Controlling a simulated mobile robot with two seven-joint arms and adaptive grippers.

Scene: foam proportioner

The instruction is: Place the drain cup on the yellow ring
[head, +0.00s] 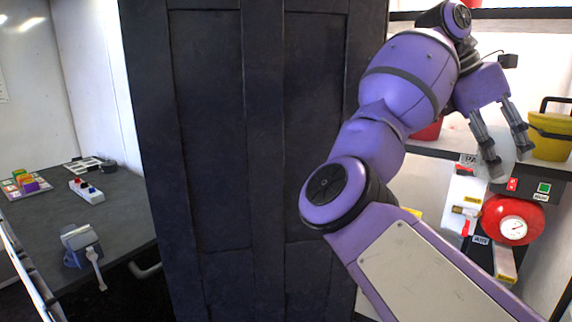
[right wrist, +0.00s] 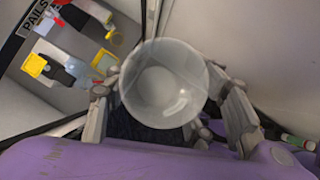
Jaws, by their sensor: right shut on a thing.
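The drain cup is a clear, round, translucent cup (right wrist: 163,85), seen from above and empty in the right wrist view. My right gripper (head: 510,160) is shut on it, with fingers on both sides of the cup in the right wrist view. In the head view the gripper points down in front of the shelf unit at the right, above the red round gauge body, and the cup shows only faintly between the fingers. A small yellow piece (head: 415,213) shows behind my right arm. My left gripper is not in view.
A yellow bucket (head: 551,135) stands on the shelf just right of the gripper. A red tank with a gauge (head: 512,220) and labelled fittings sit below. A dark door or cabinet (head: 245,150) fills the middle. A grey table (head: 125,208) with small items stands at left.

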